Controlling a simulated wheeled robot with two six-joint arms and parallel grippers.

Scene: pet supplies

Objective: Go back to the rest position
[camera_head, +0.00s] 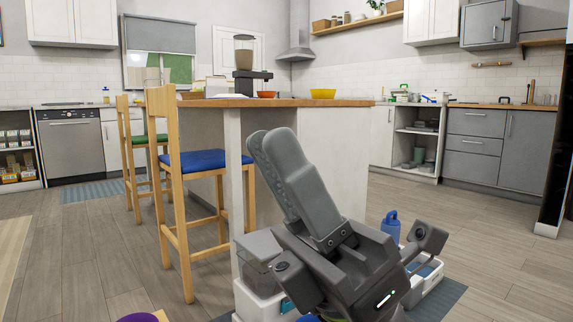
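The island (335,150) stands behind the gripper, with a blue-seated stool (197,160) at its left. Below the gripper are a clear-topped container (258,255), a blue bottle (391,226) and a white tray (425,280) on a mat. Open wooden floor (85,240) lies at left.

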